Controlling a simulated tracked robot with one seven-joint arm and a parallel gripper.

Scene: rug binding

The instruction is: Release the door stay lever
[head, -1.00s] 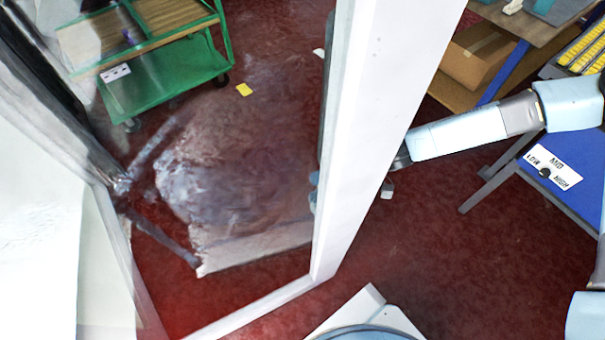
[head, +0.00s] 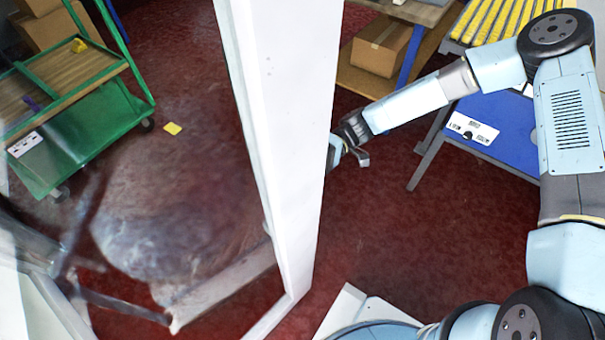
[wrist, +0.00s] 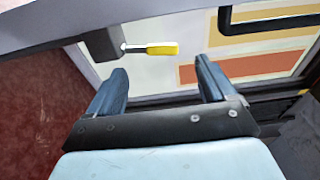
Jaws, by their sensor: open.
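In the wrist view a lever with a yellow grip (wrist: 162,49) sticks out on a thin metal rod from a dark grey block (wrist: 103,43). My gripper (wrist: 160,72) is open, and its two blue-grey fingers stand apart with nothing between them. The yellow grip lies just beyond the fingertips, roughly midway across the gap, with no visible contact. In the head view my gripper (head: 350,152) is beside the white upright of the glass door (head: 292,130). The lever is hidden in that view.
A green cart (head: 85,125) stands behind the glass at left. A blue-topped stand (head: 490,135) with a labelled plate is at right, near my arm. A cardboard box (head: 382,45) sits on a shelf behind. Red floor is clear below my gripper.

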